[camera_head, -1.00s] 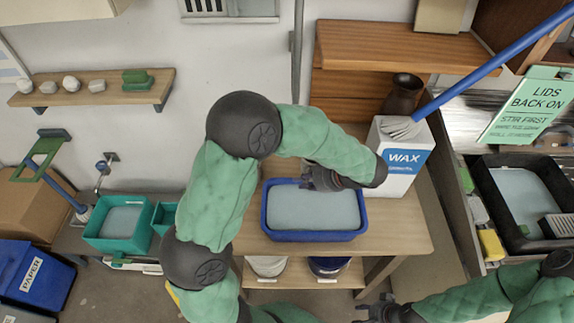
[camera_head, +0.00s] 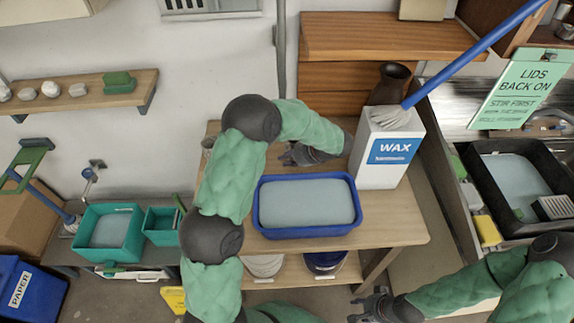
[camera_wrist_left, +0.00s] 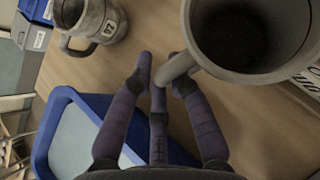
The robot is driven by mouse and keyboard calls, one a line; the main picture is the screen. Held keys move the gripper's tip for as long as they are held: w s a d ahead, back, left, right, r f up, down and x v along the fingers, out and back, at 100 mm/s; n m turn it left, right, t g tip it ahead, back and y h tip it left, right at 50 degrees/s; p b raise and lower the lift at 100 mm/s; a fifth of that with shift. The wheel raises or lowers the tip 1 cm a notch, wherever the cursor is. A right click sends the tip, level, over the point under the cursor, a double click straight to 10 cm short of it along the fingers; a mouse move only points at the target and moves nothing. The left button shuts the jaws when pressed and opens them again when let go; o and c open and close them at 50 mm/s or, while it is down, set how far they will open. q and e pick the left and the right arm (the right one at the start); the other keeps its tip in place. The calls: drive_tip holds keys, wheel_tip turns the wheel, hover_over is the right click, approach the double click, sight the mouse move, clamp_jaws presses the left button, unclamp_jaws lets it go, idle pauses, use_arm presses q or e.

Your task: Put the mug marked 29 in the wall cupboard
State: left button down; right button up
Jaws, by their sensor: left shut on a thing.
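A grey mug (camera_wrist_left: 255,35) fills the upper right of the left wrist view, open end facing the camera. My left gripper (camera_wrist_left: 160,75) is shut on its handle. In the head view my left gripper (camera_head: 295,155) is behind the blue basin, left of the wax container; the mug is hidden there. No number shows on the held mug. A second grey mug (camera_wrist_left: 92,20) stands on the table, with a label that looks like 67. A wooden shelf unit (camera_head: 390,36) is at the back wall; I cannot tell whether it is the wall cupboard. My right gripper (camera_head: 370,304) is open and empty at lower right.
The blue basin (camera_head: 257,205) stands on the wooden table (camera_head: 400,228). A black tray (camera_head: 484,193) is further right. The table front is clear.

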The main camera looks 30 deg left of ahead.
use_arm(q)
drive_tip(key=shift+w+a+f, duration=0.2)
drive_tip(key=shift+w+f, duration=0.05)
drive_tip(key=shift+f, duration=0.1)
drive_tip(key=shift+w+f+b, duration=0.15)
drive_tip(key=shift+f+b, duration=0.3)
drive_tip(key=shift+f, duration=1.2)
drive_tip(key=shift+f, duration=0.1)
drive_tip(key=c, duration=1.6)
unclamp_jaws()
drive_tip(key=shift+f, duration=0.1)
drive_tip(key=o, duration=0.4)
